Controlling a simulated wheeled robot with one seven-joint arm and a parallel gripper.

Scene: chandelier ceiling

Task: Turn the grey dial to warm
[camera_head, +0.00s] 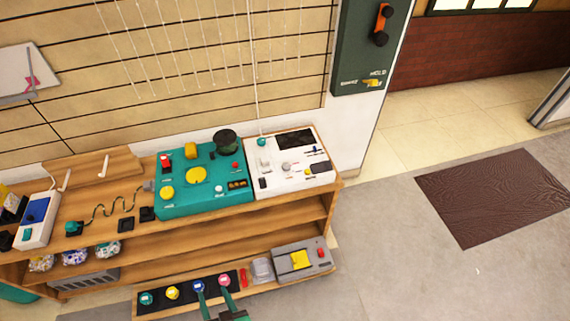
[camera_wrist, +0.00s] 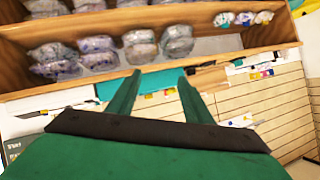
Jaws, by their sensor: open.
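A small grey round knob (camera_head: 285,167) sits on the white panel box (camera_head: 265,184) at the right end of the wooden bench; it looks like the grey dial, but its markings are too small to read. My gripper (camera_head: 228,314) shows only in part at the bottom edge of the head view, well below and in front of the box. In the wrist view my green gripper (camera_wrist: 159,76) has its two fingers apart with nothing between them. That view looks at shelves and a slatted wall, and the grey knob cannot be made out there.
A teal control box (camera_head: 205,205) stands left of the white box. Below are a row of coloured knobs (camera_head: 172,293) and a grey box with a yellow switch (camera_head: 284,268). A dark green wall panel (camera_head: 352,60) hangs at the right.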

